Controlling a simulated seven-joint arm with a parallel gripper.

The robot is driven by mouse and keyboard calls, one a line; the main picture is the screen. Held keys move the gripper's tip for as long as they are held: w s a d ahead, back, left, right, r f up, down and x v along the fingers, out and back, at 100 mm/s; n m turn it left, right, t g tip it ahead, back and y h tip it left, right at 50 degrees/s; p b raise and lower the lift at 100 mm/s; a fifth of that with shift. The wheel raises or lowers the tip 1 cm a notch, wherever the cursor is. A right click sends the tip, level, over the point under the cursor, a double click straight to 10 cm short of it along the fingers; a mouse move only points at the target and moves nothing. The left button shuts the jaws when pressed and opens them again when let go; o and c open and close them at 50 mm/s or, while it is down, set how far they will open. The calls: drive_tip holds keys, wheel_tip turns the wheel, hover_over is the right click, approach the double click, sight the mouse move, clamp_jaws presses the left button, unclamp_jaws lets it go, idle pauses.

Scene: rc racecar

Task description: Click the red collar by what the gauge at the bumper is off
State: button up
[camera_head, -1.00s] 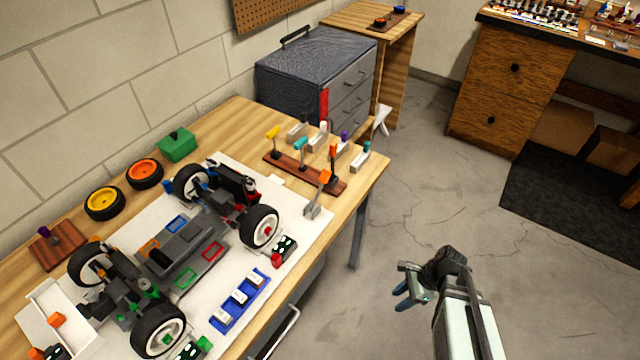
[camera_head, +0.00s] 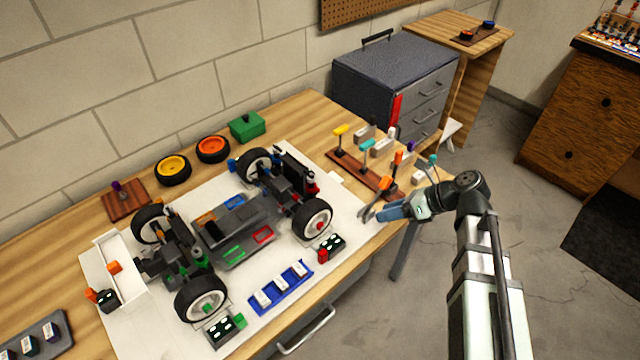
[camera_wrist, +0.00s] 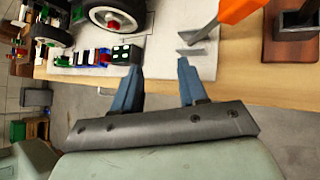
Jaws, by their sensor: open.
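The RC car chassis (camera_head: 236,228) stands on a white mat. Red shows on a dark upright part (camera_head: 311,183) by its far right wheel; I cannot tell if this is the collar. A red knob (camera_head: 322,256) sits beside a black block with pale dots (camera_head: 332,242). At the left, by the white bumper-like ramp (camera_head: 122,262), is a small black gauge-like block (camera_head: 106,298); its marks are too small to read. My gripper (camera_head: 380,212) is open and empty at the table's right edge, near an orange-handled metal tool (camera_head: 385,184), also in the wrist view (camera_wrist: 203,38).
A wooden rack (camera_head: 372,178) with several coloured-handled tools stands beyond my gripper. A blue tray (camera_head: 281,291) with white blocks lies at the front. Yellow (camera_head: 173,169) and orange (camera_head: 212,149) wheels and a green box (camera_head: 247,127) line the wall. A grey drawer cabinet (camera_head: 390,85) is behind.

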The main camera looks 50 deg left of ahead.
drive_tip(key=a+r+n+g+y, duration=0.2)
drive_tip(key=a+r+n, duration=0.3)
drive_tip(key=a+r, duration=0.15)
drive_tip(key=n, duration=0.2)
approach(315, 185)
drive_tip(key=x, duration=0.8)
drive_tip(key=shift+s+a+f, duration=0.15)
drive_tip(key=shift+a+f, duration=0.05)
drive_tip(key=shift+a, duration=0.1)
drive_tip(key=shift+c, duration=0.4)
